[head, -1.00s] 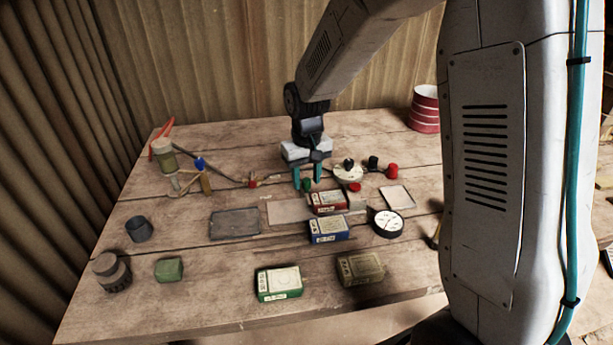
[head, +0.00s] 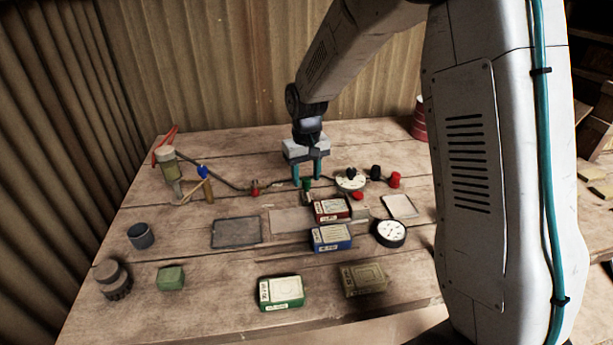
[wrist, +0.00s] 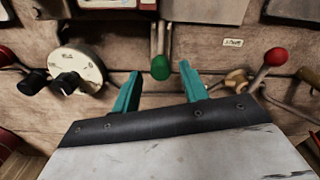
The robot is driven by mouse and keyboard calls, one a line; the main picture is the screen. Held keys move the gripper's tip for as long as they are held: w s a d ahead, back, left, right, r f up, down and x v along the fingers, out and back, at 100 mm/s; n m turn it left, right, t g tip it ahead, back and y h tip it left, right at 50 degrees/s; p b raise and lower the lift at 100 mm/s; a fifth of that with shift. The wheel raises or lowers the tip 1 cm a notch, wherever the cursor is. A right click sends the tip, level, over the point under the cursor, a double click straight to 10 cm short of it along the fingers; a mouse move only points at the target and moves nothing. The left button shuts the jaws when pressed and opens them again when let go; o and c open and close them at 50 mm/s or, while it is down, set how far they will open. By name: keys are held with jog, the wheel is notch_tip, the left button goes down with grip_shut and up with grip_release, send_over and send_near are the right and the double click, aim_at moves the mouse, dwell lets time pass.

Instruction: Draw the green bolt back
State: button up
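The green bolt shows as a round green knob (head: 307,184) on a thin metal rod, behind the red box on the table. In the wrist view the green knob (wrist: 160,67) lies between my two fingertips, with its pale rod running away towards the top of the picture. My gripper (head: 306,179) has two teal fingers, pointing down and spread apart. In the wrist view my gripper (wrist: 160,70) shows a gap on both sides of the knob and holds nothing. I cannot tell how far the fingertips are above the knob.
A red box (head: 332,210) and a blue box (head: 331,238) lie in front of the bolt. A white dial with a black knob (head: 350,180) and a red knob (head: 395,180) are to its right. A red-tipped lever (head: 255,188) is to its left. A dark tray (head: 236,233) lies front left.

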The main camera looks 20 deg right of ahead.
aim_at(307, 179)
notch_tip(307, 179, up, 8)
jog(key=shift+f, duration=0.1)
dwell(0.5)
jog(key=shift+s, duration=0.1)
jog(key=shift+s+f, duration=0.2)
jog(key=shift+s, duration=0.15)
jog(key=s+r, duration=0.3)
jog(key=s, duration=0.8)
jog(key=s+d+r+t, duration=0.1)
jog(key=s+r, duration=0.2)
jog(key=s, duration=0.8)
jog(key=s+d+r, duration=0.1)
jog(key=s+r, duration=0.2)
jog(key=s, duration=0.9)
jog(key=shift+r+m, duration=0.15)
jog(key=shift+m, duration=0.25)
